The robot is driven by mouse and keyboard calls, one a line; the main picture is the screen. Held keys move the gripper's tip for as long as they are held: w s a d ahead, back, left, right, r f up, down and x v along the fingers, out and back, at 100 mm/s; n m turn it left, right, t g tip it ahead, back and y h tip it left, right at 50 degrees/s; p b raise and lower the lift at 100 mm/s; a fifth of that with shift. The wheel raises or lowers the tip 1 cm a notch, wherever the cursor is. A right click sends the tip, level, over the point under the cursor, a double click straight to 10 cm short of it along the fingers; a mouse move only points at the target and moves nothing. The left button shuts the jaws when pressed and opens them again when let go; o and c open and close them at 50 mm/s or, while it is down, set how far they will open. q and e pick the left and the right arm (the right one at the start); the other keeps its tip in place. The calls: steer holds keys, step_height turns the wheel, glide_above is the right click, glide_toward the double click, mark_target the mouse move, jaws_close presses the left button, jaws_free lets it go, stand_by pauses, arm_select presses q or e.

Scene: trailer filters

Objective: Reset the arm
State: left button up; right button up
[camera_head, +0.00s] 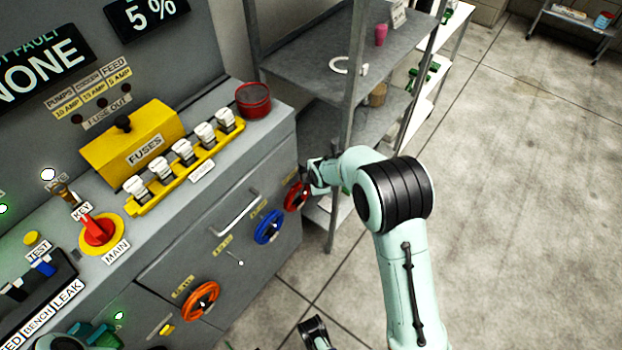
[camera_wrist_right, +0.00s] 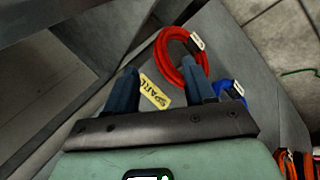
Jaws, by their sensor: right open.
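My right arm reaches up from the bottom of the head view. Its right gripper (camera_head: 310,178) is beside the front of the grey cabinet, close to a red ring-shaped coil (camera_head: 296,196). In the right wrist view the two dark fingers of the right gripper (camera_wrist_right: 162,90) stand apart with nothing held between them. The red coil (camera_wrist_right: 178,58) lies beyond the fingertips, with a pale tag on it. A yellow label (camera_wrist_right: 155,93) shows between the fingers. I cannot tell whether a finger touches the coil.
A blue coil (camera_head: 268,227) and an orange coil (camera_head: 201,301) hang along the cabinet front, near a bar handle (camera_head: 235,213). A grey shelf rack (camera_head: 310,65) stands just beyond the right gripper. Open floor (camera_head: 510,200) lies to the right.

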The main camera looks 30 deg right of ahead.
arm_select(q)
steer(key=shift+s+r+p, duration=0.2)
steer(key=shift+r+p, duration=0.25)
steer(key=shift+p, duration=0.05)
steer(key=shift+s+r+p, duration=0.2)
steer(key=shift+r+p, duration=0.25)
arm_select(e)
steer(key=v, duration=0.7)
steer(key=s+a+f+m+g+y+p, duration=0.1)
steer(key=s+a+f+m+g+p, duration=0.15)
steer(key=s+f, duration=0.3)
steer(key=s+a+f+m+g+p, duration=0.1)
steer(key=s+a+f+m+p, duration=0.1)
steer(key=s+a+f+m, duration=0.3)
steer(key=s+f+m+g+y+p, duration=0.1)
steer(key=s+f+m+p, duration=0.2)
steer(key=s, duration=0.4)
arm_select(q)
step_height(320, 180, up, 11)
steer(key=w+p, duration=0.1)
steer(key=p, duration=0.2)
steer(key=shift+w+f+g+p, duration=0.15)
steer(key=shift+g+p, duration=0.15)
arm_select(e)
steer(key=s+a+m+g+y, duration=0.2)
steer(key=s+a+m, duration=0.6)
steer(key=s, duration=0.6)
steer(key=shift+a+f+y, duration=0.15)
steer(key=shift+a+y, duration=0.25)
steer(key=shift+a, duration=0.1)
